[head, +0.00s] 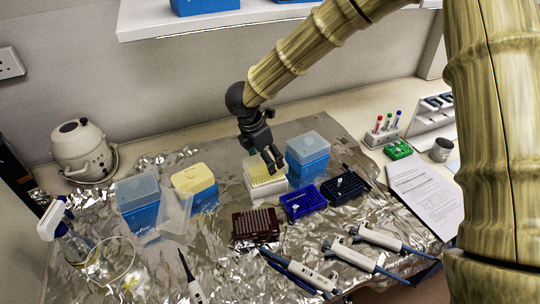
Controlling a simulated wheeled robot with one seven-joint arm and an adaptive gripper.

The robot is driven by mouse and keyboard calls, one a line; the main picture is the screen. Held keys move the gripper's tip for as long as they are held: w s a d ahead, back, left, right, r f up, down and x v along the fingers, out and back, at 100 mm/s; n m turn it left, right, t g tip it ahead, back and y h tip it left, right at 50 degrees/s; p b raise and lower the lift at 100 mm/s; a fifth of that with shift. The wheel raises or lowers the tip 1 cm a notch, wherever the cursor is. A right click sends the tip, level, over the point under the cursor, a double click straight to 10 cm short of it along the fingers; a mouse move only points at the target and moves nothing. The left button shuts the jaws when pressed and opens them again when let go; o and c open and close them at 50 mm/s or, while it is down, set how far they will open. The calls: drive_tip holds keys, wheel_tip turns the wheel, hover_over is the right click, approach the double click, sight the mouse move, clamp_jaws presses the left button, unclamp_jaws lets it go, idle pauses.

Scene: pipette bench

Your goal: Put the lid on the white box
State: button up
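The white box (262,190) stands near the middle of the foil-covered bench, open, with yellow tips showing in its top. A clear, colourless lid (175,213) lies on the foil to the left, beside a blue box, apart from the white box. My gripper (273,161) is dark and points down over the white box, covering part of its back right. I cannot tell whether it touches the box or whether its fingers are apart. I see nothing clearly held in it.
A lidded blue box (308,166) stands close on the right. A yellow-topped box (196,185) and another lidded blue box (139,212) stand left. A brown rack (256,224) and blue rack (303,202) lie in front. Several pipettes (350,256) lie nearer; a glass beaker (110,262) stands front left.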

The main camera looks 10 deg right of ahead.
drive_tip(key=shift+f, duration=0.2)
drive_tip(key=shift+f+b, duration=0.35)
drive_tip(key=shift+f, duration=0.4)
idle(0.5)
drive_tip(key=shift+f+b, duration=0.25)
drive_tip(key=shift+b, duration=0.1)
drive_tip(key=shift+s, duration=0.1)
drive_tip(key=shift+c, duration=0.5)
drive_tip(key=shift+f, duration=0.2)
drive_tip(key=shift+s+f, duration=0.1)
drive_tip(key=shift+f, duration=0.05)
drive_tip(key=shift+c, duration=0.7)
